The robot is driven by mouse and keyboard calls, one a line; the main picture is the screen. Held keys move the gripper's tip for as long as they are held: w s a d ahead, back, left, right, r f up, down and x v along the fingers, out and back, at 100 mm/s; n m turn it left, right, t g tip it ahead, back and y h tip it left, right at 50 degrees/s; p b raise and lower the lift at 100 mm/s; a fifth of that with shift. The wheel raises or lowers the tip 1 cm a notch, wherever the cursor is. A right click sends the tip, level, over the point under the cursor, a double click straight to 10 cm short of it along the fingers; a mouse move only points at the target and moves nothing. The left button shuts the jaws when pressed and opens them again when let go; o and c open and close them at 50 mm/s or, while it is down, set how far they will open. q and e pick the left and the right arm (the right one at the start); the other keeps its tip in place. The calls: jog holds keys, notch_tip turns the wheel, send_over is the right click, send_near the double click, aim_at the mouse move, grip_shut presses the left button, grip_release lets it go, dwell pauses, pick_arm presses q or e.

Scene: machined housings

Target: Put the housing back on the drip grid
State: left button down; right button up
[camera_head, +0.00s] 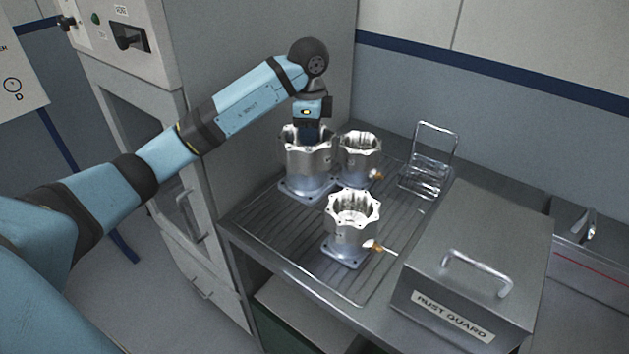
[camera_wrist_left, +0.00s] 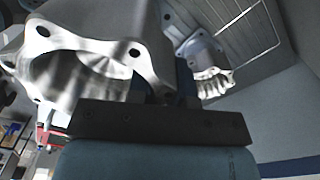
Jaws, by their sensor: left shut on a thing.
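My left gripper (camera_head: 307,131) points down into the open top of a large silver housing (camera_head: 308,164) at the back left of the drip grid (camera_head: 290,244). It is shut on this housing's rim wall. The housing is upright, its square base flange at the grid; I cannot tell whether it rests on the bars or hangs just above them. In the left wrist view the held housing's scalloped rim (camera_wrist_left: 90,50) fills the upper left. My right gripper is not in view.
A second housing (camera_head: 358,150) stands close right of the held one, a third (camera_head: 351,222) nearer the front. Both have tags. A wire rack (camera_head: 430,165) stands behind right. A metal "RUST GUARD" box (camera_head: 475,255) bounds the grid's right. The front left grid is bare.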

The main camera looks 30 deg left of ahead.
pick_arm(q)
notch_tip(320, 180, down, 7)
jog(key=shift+f, duration=2.75)
jog(key=c, duration=1.1)
grip_release()
jog(key=shift+f, duration=0.15)
jog(key=shift+o, duration=0.3)
jog(key=shift+r, duration=0.5)
notch_tip(320, 180, up, 10)
jog(key=shift+f, duration=0.1)
jog(key=shift+r, duration=0.75)
